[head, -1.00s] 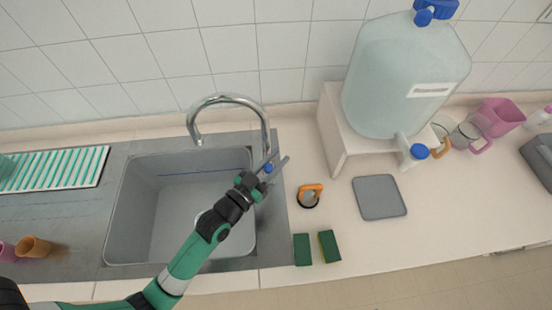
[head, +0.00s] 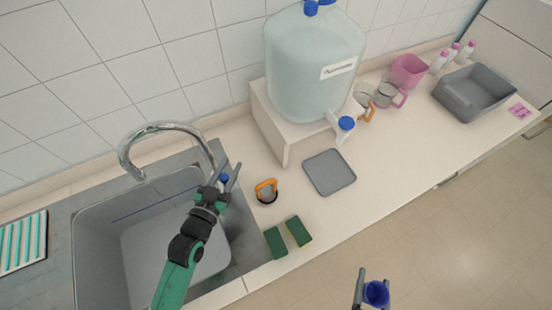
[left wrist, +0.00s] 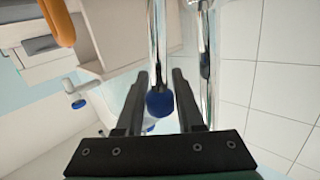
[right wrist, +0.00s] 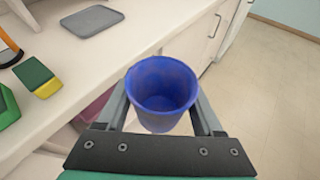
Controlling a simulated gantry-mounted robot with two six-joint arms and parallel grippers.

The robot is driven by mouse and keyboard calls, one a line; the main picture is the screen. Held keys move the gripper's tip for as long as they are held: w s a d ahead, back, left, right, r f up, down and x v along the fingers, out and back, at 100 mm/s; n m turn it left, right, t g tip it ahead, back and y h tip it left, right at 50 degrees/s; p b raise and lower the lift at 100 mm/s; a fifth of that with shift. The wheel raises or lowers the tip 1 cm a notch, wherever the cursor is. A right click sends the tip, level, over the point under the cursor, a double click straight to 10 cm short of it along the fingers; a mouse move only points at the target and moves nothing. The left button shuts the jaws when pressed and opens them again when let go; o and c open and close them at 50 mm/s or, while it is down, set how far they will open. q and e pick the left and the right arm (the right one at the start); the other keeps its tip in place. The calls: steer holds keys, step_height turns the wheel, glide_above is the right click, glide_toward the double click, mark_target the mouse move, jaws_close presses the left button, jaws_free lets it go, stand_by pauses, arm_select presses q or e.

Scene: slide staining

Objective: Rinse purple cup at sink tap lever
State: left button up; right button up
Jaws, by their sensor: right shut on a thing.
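The deep blue-purple cup (head: 376,294) is in my right gripper (head: 374,278), in front of the counter over the floor. In the right wrist view the cup (right wrist: 161,85) stands mouth up between the fingers and looks empty. My left gripper (head: 230,164) is at the tap, its fingers apart on either side of the blue-tipped lever (head: 224,179). In the left wrist view the blue knob (left wrist: 160,104) sits between the open fingers; contact is unclear. The curved chrome tap (head: 170,127) rises behind the grey sink (head: 150,250). No water shows at the spout.
Right of the sink are an orange-handled item (head: 266,191), two green sponges (head: 299,231) and a grey mat (head: 329,172). A large water container (head: 312,65) stands on a white stand (head: 270,125). Mugs, a pink jug (head: 408,71) and a grey tub (head: 474,92) sit further right.

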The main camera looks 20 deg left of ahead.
arm_select(q)
steer(key=shift+o, duration=0.2)
steer(key=s+d+r, duration=0.1)
steer(key=s, duration=1.1)
steer(key=shift+d, duration=0.15)
stand_by(0.4)
